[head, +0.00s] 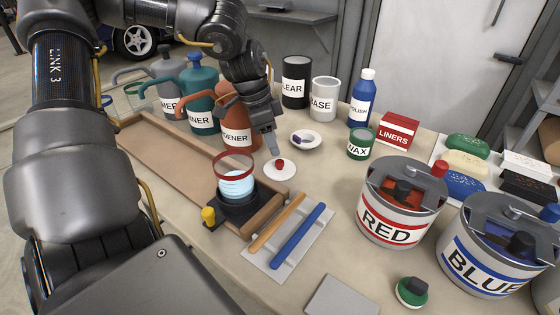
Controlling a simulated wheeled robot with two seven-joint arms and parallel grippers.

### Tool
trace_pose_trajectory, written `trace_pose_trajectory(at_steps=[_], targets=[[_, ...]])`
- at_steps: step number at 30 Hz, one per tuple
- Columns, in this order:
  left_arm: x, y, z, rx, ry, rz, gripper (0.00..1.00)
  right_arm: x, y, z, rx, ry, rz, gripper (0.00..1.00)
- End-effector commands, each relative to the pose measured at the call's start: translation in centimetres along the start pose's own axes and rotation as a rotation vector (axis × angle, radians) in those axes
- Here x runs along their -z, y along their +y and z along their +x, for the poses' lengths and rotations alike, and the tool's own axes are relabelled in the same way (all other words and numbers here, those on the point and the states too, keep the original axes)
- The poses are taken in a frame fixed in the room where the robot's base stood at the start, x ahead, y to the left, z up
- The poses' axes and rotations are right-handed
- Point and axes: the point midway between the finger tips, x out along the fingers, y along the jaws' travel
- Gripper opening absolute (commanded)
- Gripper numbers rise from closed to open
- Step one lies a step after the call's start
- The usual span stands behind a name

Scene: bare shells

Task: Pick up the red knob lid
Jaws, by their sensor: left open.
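The red knob lid (279,171) is a white disc with a small red knob, lying flat on the table right of the wooden tray. My left gripper (271,150) points down just above and slightly left of the knob. My right gripper is not in view.
A red-rimmed glass cup (236,180) on a black base stands left of the lid. RED (398,222) and BLUE (485,270) paint cans stand at right. The orange jug (236,115) is close behind the gripper.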

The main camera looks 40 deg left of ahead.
Motion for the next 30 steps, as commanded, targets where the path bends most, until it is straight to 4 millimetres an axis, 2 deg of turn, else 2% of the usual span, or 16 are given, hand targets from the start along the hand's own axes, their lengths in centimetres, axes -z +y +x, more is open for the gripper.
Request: trace_pose_trajectory(at_steps=[3, 9, 13, 19, 28, 30], targets=[[0.0, 0.1, 1.0, -0.001, 0.000, 0.001, 0.47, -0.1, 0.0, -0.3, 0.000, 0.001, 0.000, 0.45], [0.0, 0.0, 1.5, -0.001, 0.001, 0.001, 0.47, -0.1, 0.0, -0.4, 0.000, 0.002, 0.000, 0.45], [-0.2, 0.0, 3.4, -0.003, -0.003, 0.000, 0.47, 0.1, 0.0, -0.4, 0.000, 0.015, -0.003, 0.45], [-0.2, 0.0, 5.9, -0.001, -0.001, 0.000, 0.47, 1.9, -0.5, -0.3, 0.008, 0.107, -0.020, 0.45], [-0.1, -0.1, 6.3, 0.000, 0.002, 0.001, 0.47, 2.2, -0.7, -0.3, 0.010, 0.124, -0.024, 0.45], [-0.1, -0.1, 6.3, 0.000, 0.001, 0.001, 0.39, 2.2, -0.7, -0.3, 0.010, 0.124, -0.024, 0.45]])
